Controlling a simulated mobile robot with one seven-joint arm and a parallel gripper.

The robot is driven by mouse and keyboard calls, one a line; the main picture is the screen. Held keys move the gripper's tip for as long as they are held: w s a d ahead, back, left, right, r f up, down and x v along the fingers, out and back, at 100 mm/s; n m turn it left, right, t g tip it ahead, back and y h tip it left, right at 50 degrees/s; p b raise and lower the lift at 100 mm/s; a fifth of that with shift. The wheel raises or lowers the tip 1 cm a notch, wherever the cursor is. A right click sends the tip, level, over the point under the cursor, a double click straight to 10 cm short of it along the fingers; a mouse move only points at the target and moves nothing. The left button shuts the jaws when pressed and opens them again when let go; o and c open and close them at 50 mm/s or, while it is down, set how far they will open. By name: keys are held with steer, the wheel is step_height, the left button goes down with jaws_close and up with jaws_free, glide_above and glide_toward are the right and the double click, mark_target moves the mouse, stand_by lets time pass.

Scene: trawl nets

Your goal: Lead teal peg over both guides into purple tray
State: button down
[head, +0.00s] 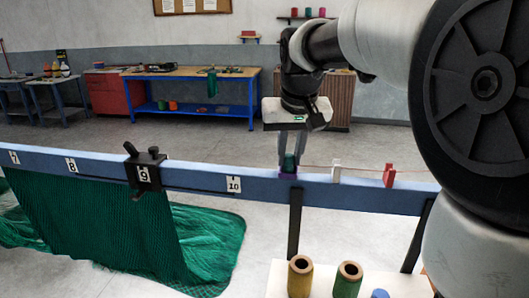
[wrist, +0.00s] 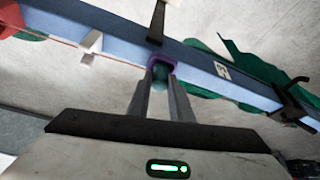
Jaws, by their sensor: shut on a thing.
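My gripper (head: 290,152) points down at the blue beam and is shut on the teal peg (head: 290,163). The peg is at the purple tray (head: 288,175) on the beam; I cannot tell whether it touches the tray floor. The wrist view shows the teal peg (wrist: 160,73) between my fingertips (wrist: 158,84), at the purple tray (wrist: 151,59). To the right along the beam stand the white guide (head: 336,172) and the red guide (head: 389,175). A thin reddish line runs from the peg's side past both guides.
The blue beam (head: 205,181) carries number tags and a black clamp (head: 146,169). Green netting (head: 130,230) hangs below it. In front, a white surface (head: 277,278) holds a yellow spool (head: 300,276) and a green spool (head: 347,279). Workbenches stand far behind.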

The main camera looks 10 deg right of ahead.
steer(key=shift+f, duration=0.25)
steer(key=c, duration=1.5)
jaws_free()
steer(key=shift+r, duration=0.1)
steer(key=p+v, duration=0.1)
steer(key=v, duration=1.6)
steer(key=shift+r+p, duration=0.2)
steer(key=shift+p, duration=0.2)
steer(key=shift+n+t, duration=0.3)
steer(key=shift+t, duration=0.2)
steer(key=s+f+p, duration=0.1)
steer(key=s+f, duration=0.4)
steer(key=s, duration=0.1)
steer(key=s+f+p, duration=0.2)
steer(key=s+f, duration=0.3)
steer(key=s+f+p, duration=0.2)
steer(key=s+f, duration=0.3)
steer(key=s, duration=0.1)
steer(key=shift+s+d, duration=0.15)
steer(key=shift+s, duration=0.25)
